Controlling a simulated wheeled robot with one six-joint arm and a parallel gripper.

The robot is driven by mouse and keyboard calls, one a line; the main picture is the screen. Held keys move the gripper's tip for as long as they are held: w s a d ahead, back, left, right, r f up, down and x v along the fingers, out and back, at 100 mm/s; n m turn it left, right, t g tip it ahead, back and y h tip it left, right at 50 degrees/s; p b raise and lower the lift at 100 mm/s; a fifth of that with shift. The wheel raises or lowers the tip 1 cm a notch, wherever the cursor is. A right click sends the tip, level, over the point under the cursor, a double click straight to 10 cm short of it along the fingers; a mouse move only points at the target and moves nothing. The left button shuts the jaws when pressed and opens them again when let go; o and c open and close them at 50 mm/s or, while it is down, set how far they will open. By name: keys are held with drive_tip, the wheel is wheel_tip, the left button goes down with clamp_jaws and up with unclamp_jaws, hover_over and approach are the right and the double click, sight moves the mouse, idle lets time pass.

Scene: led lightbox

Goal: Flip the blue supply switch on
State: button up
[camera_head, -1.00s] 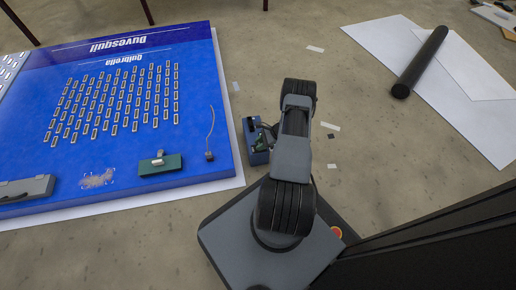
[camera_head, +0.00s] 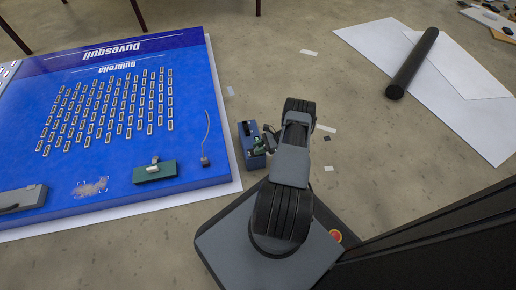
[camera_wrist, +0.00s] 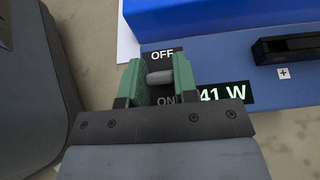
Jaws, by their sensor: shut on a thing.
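The blue supply (camera_head: 247,142) is a small blue box on the floor, just right of the big blue board in the head view. In the wrist view its blue top (camera_wrist: 225,66) bears OFF and ON labels and a dark display with green digits reading "41 W", perhaps partly covered. The grey switch lever (camera_wrist: 159,77) shows between the OFF and ON labels. My gripper (camera_wrist: 160,82) has its green fingers on either side of the lever, shut on it. In the head view my gripper (camera_head: 265,143) is over the supply's right part, partly hidden by my arm.
The blue board (camera_head: 120,165) carries rows of small parts, a green block (camera_head: 155,172) and a thin wire ending in a dark piece (camera_head: 205,161). White sheets and a dark tube (camera_head: 412,64) lie at the upper right. Small scraps dot the floor.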

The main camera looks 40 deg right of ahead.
drive_tip(key=o, duration=0.9)
drive_tip(key=p+v, duration=0.1)
drive_tip(key=v, duration=1.2)
drive_tip(key=shift+s+d, duration=0.15)
drive_tip(key=shift+d, duration=0.25)
drive_tip(key=shift+r+p, duration=0.15)
drive_tip(key=shift+p, duration=0.15)
